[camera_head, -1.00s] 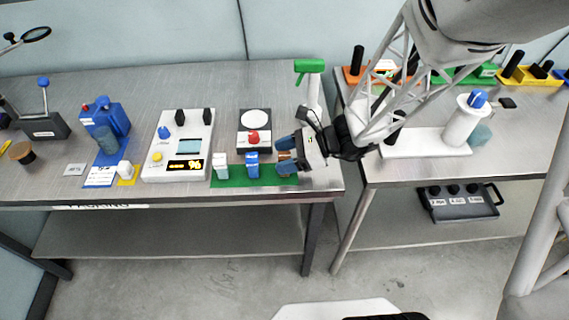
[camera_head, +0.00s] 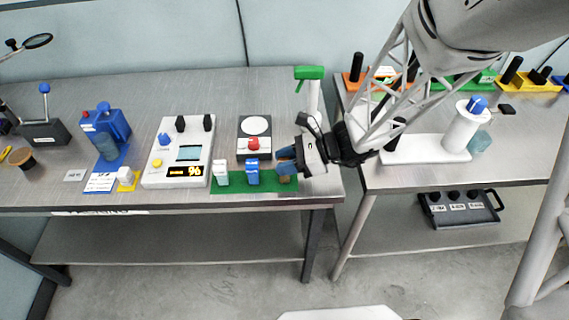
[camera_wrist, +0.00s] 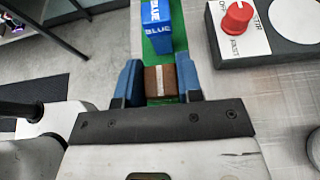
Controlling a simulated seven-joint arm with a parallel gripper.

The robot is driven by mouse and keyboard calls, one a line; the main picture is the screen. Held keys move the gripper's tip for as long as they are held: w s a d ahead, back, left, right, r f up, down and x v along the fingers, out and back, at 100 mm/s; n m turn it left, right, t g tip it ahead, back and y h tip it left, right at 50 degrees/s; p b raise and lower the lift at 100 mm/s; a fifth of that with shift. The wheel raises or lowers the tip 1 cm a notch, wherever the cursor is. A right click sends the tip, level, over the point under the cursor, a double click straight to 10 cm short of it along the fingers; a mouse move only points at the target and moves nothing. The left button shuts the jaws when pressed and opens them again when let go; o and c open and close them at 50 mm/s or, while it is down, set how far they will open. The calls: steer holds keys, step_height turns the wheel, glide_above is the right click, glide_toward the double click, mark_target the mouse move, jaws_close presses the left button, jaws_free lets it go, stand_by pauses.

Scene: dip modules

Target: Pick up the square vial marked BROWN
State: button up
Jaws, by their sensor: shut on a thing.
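The brown square vial (camera_wrist: 160,82) sits between the two blue fingers of my gripper (camera_wrist: 161,84) in the wrist view, above the green mat. A pale stripe runs across its face; no lettering on it is readable. In the head view my gripper (camera_head: 287,168) is at the right end of the green mat (camera_head: 232,187), shut on the brown vial (camera_head: 285,179), which is mostly hidden by the fingers. A blue vial marked BLUE (camera_wrist: 157,28) stands just beyond it in the wrist view, and it shows left of my gripper in the head view (camera_head: 252,172).
A white vial (camera_head: 221,174) stands left of the blue one. Behind the mat is a dark plate device with a red knob (camera_head: 253,144). A white console (camera_head: 178,152) with a lit display stands left.

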steer(key=shift+r, duration=0.45)
step_height(320, 180, up, 3)
steer(key=shift+s+f, duration=0.15)
steer(key=shift+f, duration=0.05)
steer(key=s+d, duration=0.2)
steer(key=s, duration=0.5)
steer(key=s+d+r, duration=0.1)
steer(key=s+d, duration=0.2)
steer(key=s, duration=0.5)
steer(key=shift+r, duration=0.15)
steer(key=shift+w, duration=0.2)
